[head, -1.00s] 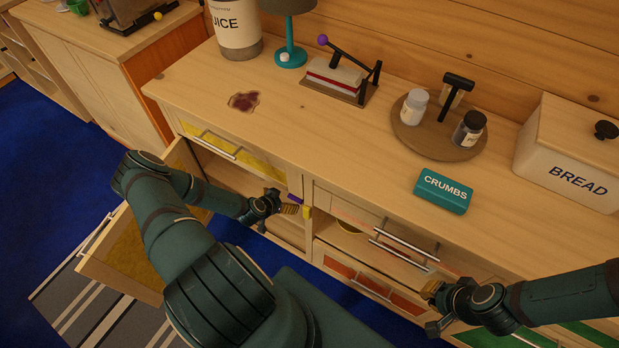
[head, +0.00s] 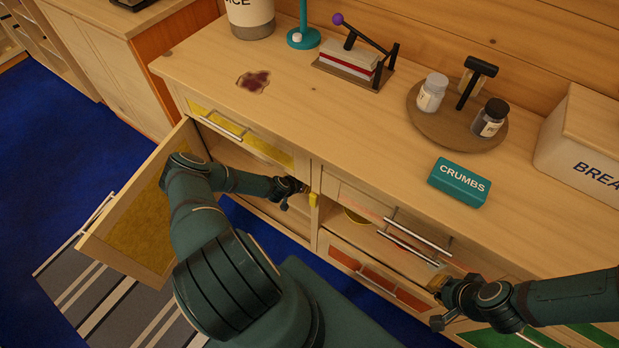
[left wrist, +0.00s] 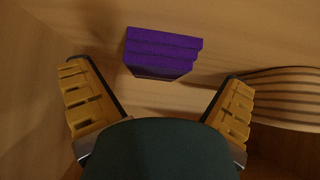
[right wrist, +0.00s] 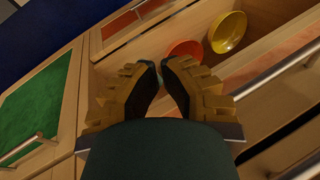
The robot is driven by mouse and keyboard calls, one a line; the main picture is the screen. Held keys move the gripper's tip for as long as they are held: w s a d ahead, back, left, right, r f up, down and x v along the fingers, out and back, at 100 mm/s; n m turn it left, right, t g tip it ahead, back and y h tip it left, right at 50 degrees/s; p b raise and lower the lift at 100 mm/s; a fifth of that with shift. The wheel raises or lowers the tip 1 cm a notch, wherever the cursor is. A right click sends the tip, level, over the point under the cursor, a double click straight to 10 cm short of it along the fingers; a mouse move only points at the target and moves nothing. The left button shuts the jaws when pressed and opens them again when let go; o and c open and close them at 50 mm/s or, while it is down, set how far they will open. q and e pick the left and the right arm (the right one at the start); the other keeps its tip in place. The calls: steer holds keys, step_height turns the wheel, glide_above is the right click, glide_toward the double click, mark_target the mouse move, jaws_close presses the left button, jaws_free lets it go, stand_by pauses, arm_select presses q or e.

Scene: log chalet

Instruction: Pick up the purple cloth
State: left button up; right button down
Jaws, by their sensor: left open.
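The folded purple cloth (left wrist: 163,52) lies in a stack on a wooden surface inside the cabinet, seen in the left wrist view. My left gripper (left wrist: 157,78) is open, its fingers spread wide to either side, with the cloth ahead of them and nothing between them. In the head view my left gripper (head: 292,190) reaches into the open cabinet compartment, and I cannot make out the cloth there. My right gripper (right wrist: 158,66) has its fingertips together with nothing visible in them; it is in front of the drawers at the right (head: 447,290).
The open cabinet door (head: 140,215) stands left of my left arm. A striped wooden object (left wrist: 285,95) is right of the cloth. The countertop (head: 350,150) holds a crumbs box (head: 459,183), a shaker tray (head: 440,128) and a bread bin (head: 590,150). Bowls (right wrist: 229,32) sit inside an opening.

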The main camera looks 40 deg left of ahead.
arm_select(q)
steer(key=shift+x, duration=1.15)
steer(key=c, duration=0.7)
steer(key=shift+c, duration=0.2)
